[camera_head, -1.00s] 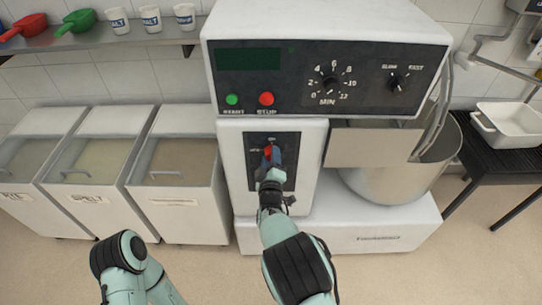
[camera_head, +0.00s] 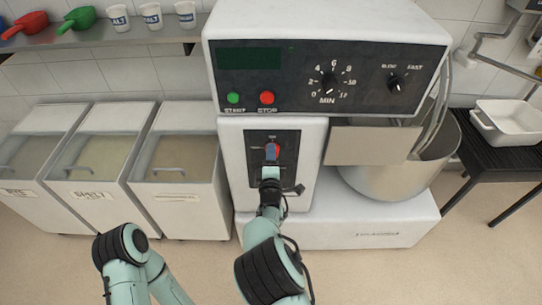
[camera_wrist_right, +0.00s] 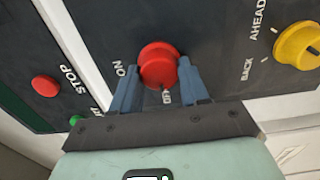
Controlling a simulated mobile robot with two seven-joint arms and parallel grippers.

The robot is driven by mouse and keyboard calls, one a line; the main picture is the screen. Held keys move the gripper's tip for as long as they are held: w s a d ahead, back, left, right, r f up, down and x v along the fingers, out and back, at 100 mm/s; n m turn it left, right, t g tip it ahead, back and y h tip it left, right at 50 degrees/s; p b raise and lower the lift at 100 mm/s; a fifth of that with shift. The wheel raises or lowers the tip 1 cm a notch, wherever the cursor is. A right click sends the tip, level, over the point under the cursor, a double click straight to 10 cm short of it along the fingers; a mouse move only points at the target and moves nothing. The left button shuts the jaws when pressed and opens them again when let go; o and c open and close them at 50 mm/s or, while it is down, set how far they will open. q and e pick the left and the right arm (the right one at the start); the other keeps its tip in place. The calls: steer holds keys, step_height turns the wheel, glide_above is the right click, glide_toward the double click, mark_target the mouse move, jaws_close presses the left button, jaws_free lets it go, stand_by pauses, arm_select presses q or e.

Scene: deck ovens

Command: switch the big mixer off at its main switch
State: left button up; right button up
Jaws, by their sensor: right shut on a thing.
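The big mixer (camera_head: 225,165) stands in front of me, with a dark switch panel (camera_head: 288,178) on its white column. The red main switch knob (camera_wrist_right: 158,62) is held between the two blue fingers of my right gripper (camera_wrist_right: 160,80). An "ON" label stands left of the knob, and another label below it is partly hidden. A dark mark shows at the knob's lower edge, near that lower label.
Above are a green START button (camera_head: 233,98), a red STOP button (camera_head: 267,98) and two dials. A yellow AHEAD/BACK knob (camera_wrist_right: 298,45) sits beside the main switch. The steel bowl (camera_head: 385,182) is at right, flour bins (camera_head: 180,195) at left.

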stand_by(0.4)
steer(key=o, duration=1)
steer(key=shift+o, duration=0.2)
steer(key=shift+s, duration=0.1)
steer(key=s, duration=1.3)
steer(key=shift+s+b, duration=0.15)
steer(key=shift+b, duration=0.15)
